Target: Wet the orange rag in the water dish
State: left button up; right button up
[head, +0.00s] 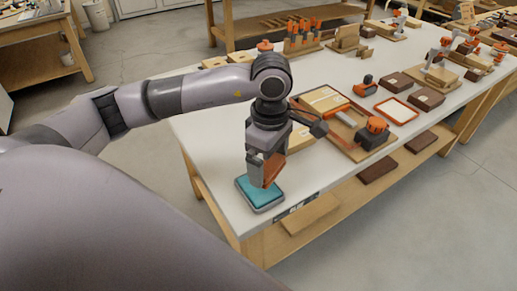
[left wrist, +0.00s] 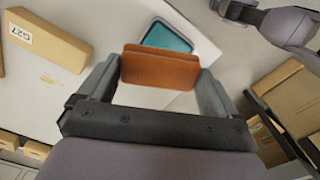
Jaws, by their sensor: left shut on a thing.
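The water dish (head: 258,193) is a shallow grey tray with a teal surface near the bench's front left corner. It also shows in the left wrist view (left wrist: 166,38), partly hidden behind the rag. My left gripper (head: 265,176) points down over the dish. It is shut on the orange rag (left wrist: 160,68), which spans between the two fingers in the left wrist view. In the head view the rag (head: 271,170) hangs at or just above the dish; I cannot tell whether it touches the water. My right gripper is not in view.
On the white bench (head: 222,155), a wooden tray (head: 345,120) with orange and dark parts stands to the right of the dish. Brown boxes, an orange-framed tray (head: 397,111) and tool racks (head: 303,42) stand farther back. The bench left of the dish is clear.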

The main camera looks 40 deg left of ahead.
pick_arm(q)
jog(key=n, duration=0.2)
jog(key=a+n, duration=0.1)
jog(key=n, duration=0.3)
jog(key=shift+s+a+r+n+p, duration=0.1)
jog(key=shift+a+r+n+p, duration=0.05)
jog(key=shift+r+n+p, duration=0.15)
jog(key=n, duration=0.3)
jog(key=a+n, duration=0.1)
jog(key=n, duration=0.2)
jog(key=shift+a+n+p, duration=0.1)
jog(key=shift+n+p, duration=0.2)
jog(key=shift+p, duration=0.05)
jog(key=shift+f, duration=0.1)
notch_tip(320, 180, down, 5)
jog(key=b, duration=0.4)
jog(key=shift+r, duration=0.2)
jog(key=shift+f+b, duration=0.35)
jog(key=shift+b, duration=0.05)
jog(key=shift+f, duration=0.15)
jog(key=shift+s+f+b, duration=0.1)
jog(key=shift+f+b, duration=0.55)
jog(key=shift+b, duration=0.05)
dwell(0.7)
jog(key=shift+r, duration=0.1)
